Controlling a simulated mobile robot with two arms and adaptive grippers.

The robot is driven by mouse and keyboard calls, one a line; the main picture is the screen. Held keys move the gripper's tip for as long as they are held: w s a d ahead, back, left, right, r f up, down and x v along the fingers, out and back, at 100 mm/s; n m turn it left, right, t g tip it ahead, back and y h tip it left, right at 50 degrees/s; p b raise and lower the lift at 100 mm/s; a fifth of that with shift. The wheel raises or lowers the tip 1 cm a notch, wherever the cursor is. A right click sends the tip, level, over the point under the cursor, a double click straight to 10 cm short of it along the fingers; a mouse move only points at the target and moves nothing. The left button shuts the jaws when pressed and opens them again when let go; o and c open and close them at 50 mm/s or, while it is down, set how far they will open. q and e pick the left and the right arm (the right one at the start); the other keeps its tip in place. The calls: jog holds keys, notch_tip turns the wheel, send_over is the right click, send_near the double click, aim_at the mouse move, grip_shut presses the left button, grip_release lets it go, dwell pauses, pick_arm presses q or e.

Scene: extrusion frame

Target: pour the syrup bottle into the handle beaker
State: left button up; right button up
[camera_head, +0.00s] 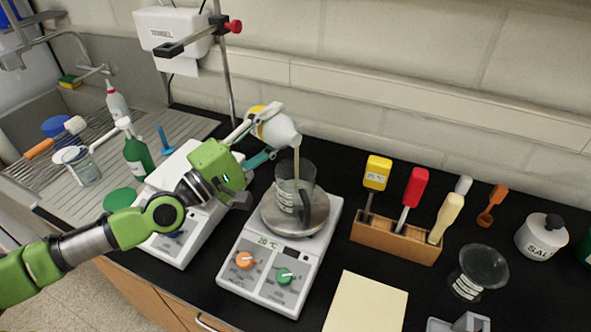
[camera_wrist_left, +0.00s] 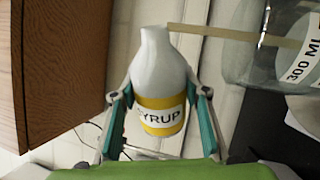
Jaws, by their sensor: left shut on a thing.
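The white syrup bottle with a yellow band (camera_head: 275,127) is tilted, mouth down to the right, above the handle beaker. My left gripper (camera_head: 262,133) is shut on the bottle; in the left wrist view the bottle (camera_wrist_left: 158,80) sits between its two fingers (camera_wrist_left: 160,112). A tan stream (camera_head: 296,163) runs from the bottle's mouth down into the beaker. The glass handle beaker (camera_head: 296,196) stands upright on a hotplate's round top (camera_head: 318,219). It also shows in the left wrist view (camera_wrist_left: 270,45), with a 300 ML label. My right gripper is not in view.
The hotplate (camera_head: 262,267) stands beside a second hotplate (camera_head: 178,238) under my left arm. A wooden rack (camera_head: 400,240) holds coloured-handled tools at right. A watch-glass-topped beaker (camera_head: 480,268) and a salt jar (camera_head: 541,236) stand farther right. A stand pole (camera_head: 227,70) rises behind.

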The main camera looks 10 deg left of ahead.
pick_arm(q)
jog(key=shift+m+b, duration=0.35)
jog(key=shift+m, duration=0.15)
dwell(1.1)
